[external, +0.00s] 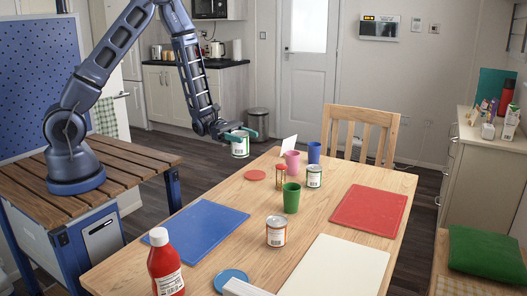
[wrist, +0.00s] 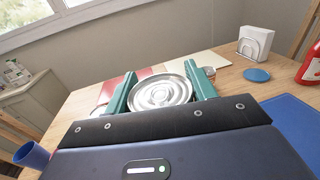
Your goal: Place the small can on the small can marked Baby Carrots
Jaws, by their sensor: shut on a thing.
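My gripper (external: 238,134) is shut on a small can (external: 240,149) with a white label, held upright above the far left edge of the table. In the wrist view the can's round metal lid (wrist: 162,94) sits between the two teal fingers of my gripper (wrist: 160,90). A can with an orange-red and white label (external: 276,234) stands on the table's middle front. Another can with a green and white label (external: 314,178) stands farther back, right of the green cup. The label words are too small to read, so I cannot tell which is Baby Carrots.
A green cup (external: 291,197), a pink cup (external: 292,162), a blue cup (external: 314,152) and a small red-topped timer (external: 280,176) stand near the cans. A red bottle (external: 164,262) stands at the front left. Blue (external: 203,228), red (external: 368,208) and cream (external: 335,268) mats lie flat.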

